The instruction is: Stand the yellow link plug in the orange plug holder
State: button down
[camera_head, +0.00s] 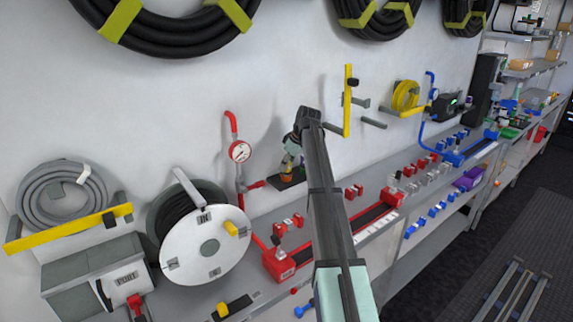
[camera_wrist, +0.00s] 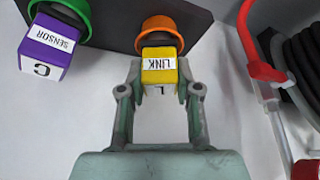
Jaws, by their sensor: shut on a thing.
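The yellow link plug (camera_wrist: 160,66) shows in the wrist view with its "LINK" label facing the camera. My gripper (camera_wrist: 160,80) is shut on it, one finger at each side. The orange plug holder (camera_wrist: 159,24) is a ring directly behind the plug's far end, in line with it. The plug's far end meets or overlaps the ring, and I cannot tell how deep it sits. In the head view my gripper (camera_head: 289,152) is low by the wall, over a small dark plate (camera_head: 284,183), and the plug is small there.
A purple sensor plug (camera_wrist: 48,48) sits at a green holder (camera_wrist: 62,12) left of the orange one. A red pipe (camera_wrist: 256,65) and dark hose coil (camera_wrist: 300,70) are at the right. In the head view, a white reel (camera_head: 205,245) stands left of my arm.

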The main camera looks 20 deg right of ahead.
jog(key=shift+f, duration=0.15)
jog(key=c, duration=1.1)
grip_release()
jog(key=p+v, duration=0.4)
jog(key=v, duration=0.7)
jog(key=shift+w, duration=0.1)
